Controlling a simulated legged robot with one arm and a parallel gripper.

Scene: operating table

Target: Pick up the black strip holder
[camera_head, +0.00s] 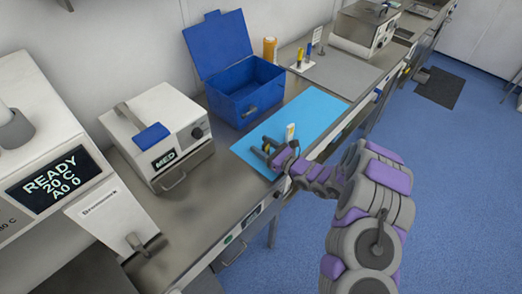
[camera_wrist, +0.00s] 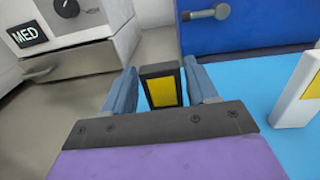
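The black strip holder (camera_wrist: 162,86), with a yellow panel on its face, stands upright between the two fingers of my gripper (camera_wrist: 161,88) in the wrist view. The fingers are spread, one on each side of it, with narrow gaps showing beside the holder. In the head view my gripper (camera_head: 270,150) is low over the blue mat (camera_head: 318,112), near its left end. There the holder is mostly hidden by the fingers.
A white holder with a yellow panel (camera_wrist: 301,90) stands on the mat just right of my gripper; it also shows in the head view (camera_head: 290,131). A blue open box (camera_head: 243,95) stands behind, and a white MED device (camera_head: 160,130) to the left.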

